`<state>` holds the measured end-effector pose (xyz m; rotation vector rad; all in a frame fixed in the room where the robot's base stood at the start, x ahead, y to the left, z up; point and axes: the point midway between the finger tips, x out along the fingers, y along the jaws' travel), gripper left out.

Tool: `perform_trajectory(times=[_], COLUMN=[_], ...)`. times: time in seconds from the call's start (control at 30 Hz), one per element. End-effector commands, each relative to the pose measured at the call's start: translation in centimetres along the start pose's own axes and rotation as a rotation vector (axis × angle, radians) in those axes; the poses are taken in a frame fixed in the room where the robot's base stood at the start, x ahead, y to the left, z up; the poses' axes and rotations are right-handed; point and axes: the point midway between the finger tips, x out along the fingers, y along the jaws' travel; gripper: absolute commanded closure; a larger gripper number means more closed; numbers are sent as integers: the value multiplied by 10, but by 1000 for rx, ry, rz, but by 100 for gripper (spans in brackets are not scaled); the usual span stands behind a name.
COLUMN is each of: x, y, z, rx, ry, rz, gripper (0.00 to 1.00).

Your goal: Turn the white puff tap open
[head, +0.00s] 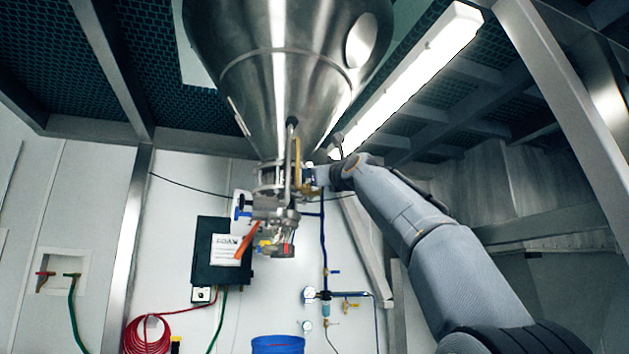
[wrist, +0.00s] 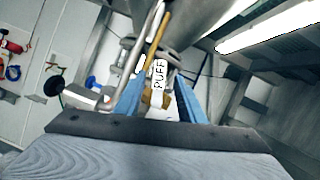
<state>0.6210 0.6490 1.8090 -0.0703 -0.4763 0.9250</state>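The white puff tap (wrist: 159,74), marked PUFF in black letters, shows in the middle of the wrist view, with a brass-coloured part (wrist: 152,98) just below it. My gripper (wrist: 161,83) has one blue finger on each side of the tap, and a gap seems to show on both sides, so it looks open around the tap. I cannot tell whether either finger touches it. In the head view, my gripper (head: 308,178) reaches in from the right to the valve assembly (head: 275,208) under the steel hopper (head: 285,75). The tap cannot be made out clearly there.
A metal pipe and a brass-coloured rod (head: 298,155) run up beside my gripper. An orange handle (head: 246,241) hangs lower left of it. A black panel (head: 208,268) and a red hose (head: 147,337) are on the wall behind. A blue bin (head: 278,344) stands below.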

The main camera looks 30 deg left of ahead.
Motion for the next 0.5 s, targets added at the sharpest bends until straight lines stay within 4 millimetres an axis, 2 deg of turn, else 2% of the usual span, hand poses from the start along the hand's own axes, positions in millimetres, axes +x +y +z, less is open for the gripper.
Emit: perform_trajectory(times=[0.5], x=[-22], y=[-10], z=[-1], rx=[-3], ry=[-1], rz=[-2], gripper=[64])
